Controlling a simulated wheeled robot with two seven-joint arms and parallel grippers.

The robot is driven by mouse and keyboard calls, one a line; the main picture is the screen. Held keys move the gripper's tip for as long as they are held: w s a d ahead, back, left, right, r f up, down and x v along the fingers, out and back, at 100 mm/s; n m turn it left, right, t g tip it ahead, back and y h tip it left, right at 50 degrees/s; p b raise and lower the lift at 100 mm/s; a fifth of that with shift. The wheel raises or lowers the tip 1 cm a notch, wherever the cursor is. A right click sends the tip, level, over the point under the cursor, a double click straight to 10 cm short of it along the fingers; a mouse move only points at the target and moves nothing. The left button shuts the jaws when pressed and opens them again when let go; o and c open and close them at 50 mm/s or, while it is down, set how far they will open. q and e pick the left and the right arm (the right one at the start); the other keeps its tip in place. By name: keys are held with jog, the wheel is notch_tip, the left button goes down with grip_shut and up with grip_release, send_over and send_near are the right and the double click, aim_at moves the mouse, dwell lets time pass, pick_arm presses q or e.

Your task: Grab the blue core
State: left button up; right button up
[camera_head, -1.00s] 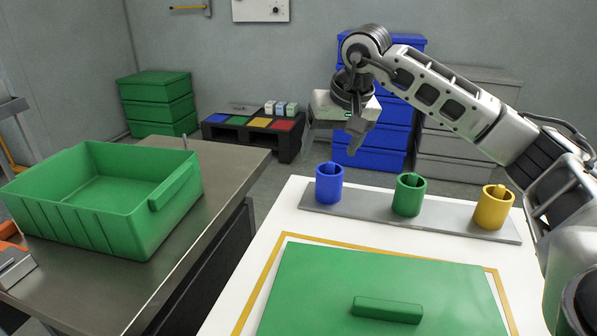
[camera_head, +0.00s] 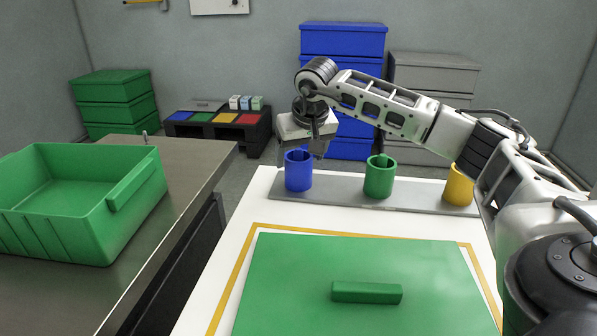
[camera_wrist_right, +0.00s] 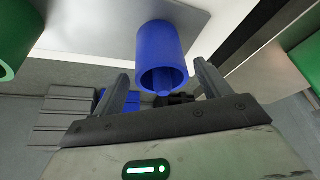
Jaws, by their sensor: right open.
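The blue core (camera_head: 298,172), a hollow cylinder with a peg inside it, stands upright at the left end of a grey strip on the white table. My right gripper (camera_head: 304,152) is just above and behind it, fingers apart. In the right wrist view the blue core (camera_wrist_right: 160,52) shows its open end and inner peg, between the lines of the two spread fingers (camera_wrist_right: 165,78). The fingers do not appear to close on it; whether either one touches it I cannot tell. My left gripper is out of view.
A green core (camera_head: 379,178) and a yellow core (camera_head: 458,188) stand farther right on the grey strip (camera_head: 335,190). A green panel with a handle (camera_head: 366,292) fills the front of the table. A green crate (camera_head: 70,225) is on the steel counter at left.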

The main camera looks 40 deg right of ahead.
aim_at(298, 166)
jog(key=x, duration=0.4)
jog(key=shift+a+f+b, duration=0.1)
jog(key=shift+b, duration=0.2)
jog(key=shift+f, duration=0.2)
jog(key=c, duration=1.1)
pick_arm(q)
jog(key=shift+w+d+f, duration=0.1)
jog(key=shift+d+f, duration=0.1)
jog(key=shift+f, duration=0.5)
pick_arm(e)
jog(key=shift+o, duration=0.2)
jog(key=shift+r, duration=0.2)
